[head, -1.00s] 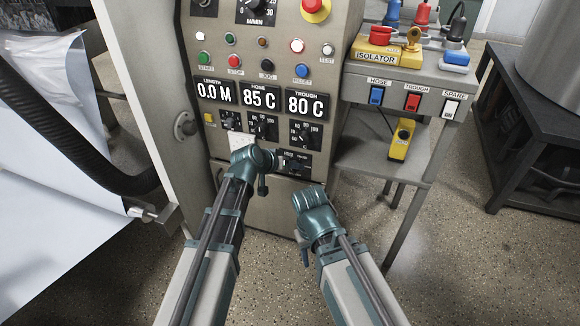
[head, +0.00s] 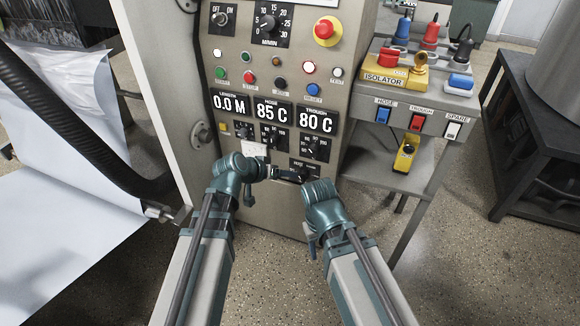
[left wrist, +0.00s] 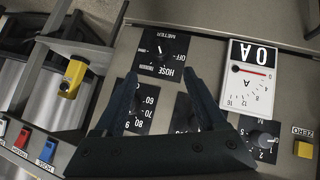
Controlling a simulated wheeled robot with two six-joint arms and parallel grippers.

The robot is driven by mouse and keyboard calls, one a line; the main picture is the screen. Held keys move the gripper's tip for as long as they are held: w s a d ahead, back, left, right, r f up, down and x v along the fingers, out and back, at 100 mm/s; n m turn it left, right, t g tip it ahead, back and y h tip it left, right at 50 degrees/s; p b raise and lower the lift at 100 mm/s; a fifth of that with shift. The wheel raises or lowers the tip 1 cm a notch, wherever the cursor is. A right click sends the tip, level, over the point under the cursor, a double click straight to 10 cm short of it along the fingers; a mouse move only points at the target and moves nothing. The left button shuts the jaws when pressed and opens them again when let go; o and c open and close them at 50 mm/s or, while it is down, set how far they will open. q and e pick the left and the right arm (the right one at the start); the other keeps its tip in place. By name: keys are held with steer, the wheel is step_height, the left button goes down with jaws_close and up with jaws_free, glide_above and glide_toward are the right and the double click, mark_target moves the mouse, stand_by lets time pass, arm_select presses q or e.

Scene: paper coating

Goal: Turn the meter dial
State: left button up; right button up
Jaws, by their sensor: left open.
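The meter dial (left wrist: 158,50) is a small dark knob on a black plate marked HOSE, TROUGH, OFF and METER. It appears upside down in the left wrist view. My left gripper (left wrist: 161,76) is open, its dark fingers pointing towards the dial plate with a fingertip to each side; I cannot tell if they touch it. In the head view the dial plate (head: 306,169) is low on the panel, partly hidden by my left gripper (head: 290,176). My right gripper (head: 312,238) is low in front of the cabinet, its jaws unclear.
A white ammeter (left wrist: 249,77) reading 0 A sits beside the dial. The hose and trough temperature knobs (head: 314,148) are just above. Buttons and a red emergency stop (head: 326,30) are higher. A shelf with an isolator box (head: 384,78) stands right; a black hose (head: 75,125) hangs left.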

arm_select(q)
steer(key=shift+p+v, duration=0.45)
steer(key=shift+v, duration=0.8)
arm_select(e)
steer(key=shift+r, duration=0.8)
arm_select(q)
steer(key=s+d+f+m+g+y, duration=0.1)
steer(key=s+f+g+y, duration=0.3)
steer(key=s, duration=0.6)
steer(key=s+f+g+y, duration=0.3)
steer(key=s+g+y, duration=0.1)
steer(key=s, duration=0.5)
step_height(320, 180, up, 33)
steer(key=p, duration=3.4)
steer(key=shift+d+r+h, duration=0.2)
steer(key=shift+r+h, duration=0.05)
steer(key=shift+h, duration=0.05)
arm_select(e)
step_height(320, 180, up, 34)
arm_select(q)
steer(key=shift+f, duration=0.1)
arm_select(e)
steer(key=shift+a+f, duration=0.1)
steer(key=shift+f, duration=0.05)
